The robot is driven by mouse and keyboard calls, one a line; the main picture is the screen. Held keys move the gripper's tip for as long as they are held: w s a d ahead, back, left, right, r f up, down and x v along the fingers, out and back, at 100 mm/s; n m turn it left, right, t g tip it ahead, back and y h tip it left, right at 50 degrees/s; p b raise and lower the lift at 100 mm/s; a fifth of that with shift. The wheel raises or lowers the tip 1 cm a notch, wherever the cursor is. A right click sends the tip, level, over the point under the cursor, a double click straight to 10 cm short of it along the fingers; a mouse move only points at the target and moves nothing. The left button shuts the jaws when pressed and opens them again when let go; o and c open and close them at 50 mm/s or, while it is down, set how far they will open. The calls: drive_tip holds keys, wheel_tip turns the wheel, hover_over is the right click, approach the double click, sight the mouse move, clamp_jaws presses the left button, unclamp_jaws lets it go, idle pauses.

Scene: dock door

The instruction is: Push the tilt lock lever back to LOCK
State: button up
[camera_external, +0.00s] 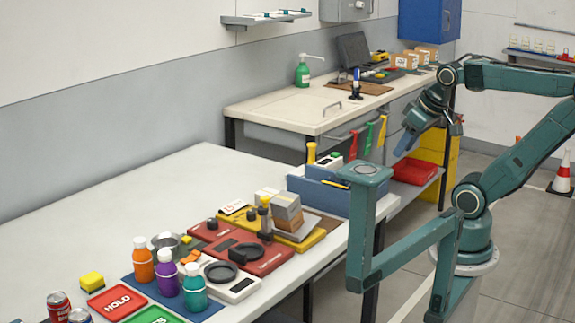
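A yellow base (312,240) on the near table carries a grey plate (303,227) that looks tilted. A grey and tan block (287,208) sits on that plate. An upright dark lever with a yellowish knob (264,207) stands at the left of the block; it looks like the tilt lock lever. Its LOCK marking is too small to read. My gripper (405,143) hangs in the air at the right, beyond the near table and well apart from the lever. Its blue fingers point down and left, and their gap cannot be made out.
Red panels (262,262) with dark round parts lie beside the yellow base. A blue box (322,196) stands behind it at the table's right edge. Several bottles (167,272) stand at the front left. The table's left and back are clear. A workbench (290,108) stands behind.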

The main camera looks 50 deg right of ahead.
drive_tip(key=w+a+r+g, duration=0.1)
drive_tip(key=w+r, duration=0.1)
drive_tip(key=w, duration=0.8)
drive_tip(key=w+a+r+g, duration=0.1)
drive_tip(key=w+r+g, duration=0.1)
drive_tip(key=w, duration=0.7)
drive_tip(key=w+a+f+g, duration=0.1)
drive_tip(key=w+a+f, duration=0.1)
drive_tip(key=w+f, duration=0.3)
drive_tip(key=w+a+f+g, duration=0.1)
drive_tip(key=w+f, duration=0.4)
drive_tip(key=w, duration=0.7)
drive_tip(key=shift+a+g, duration=0.3)
drive_tip(key=shift+a, duration=0.45)
wheel_tip(320, 180, down, 14)
drive_tip(key=shift+r, duration=0.1)
clamp_jaws()
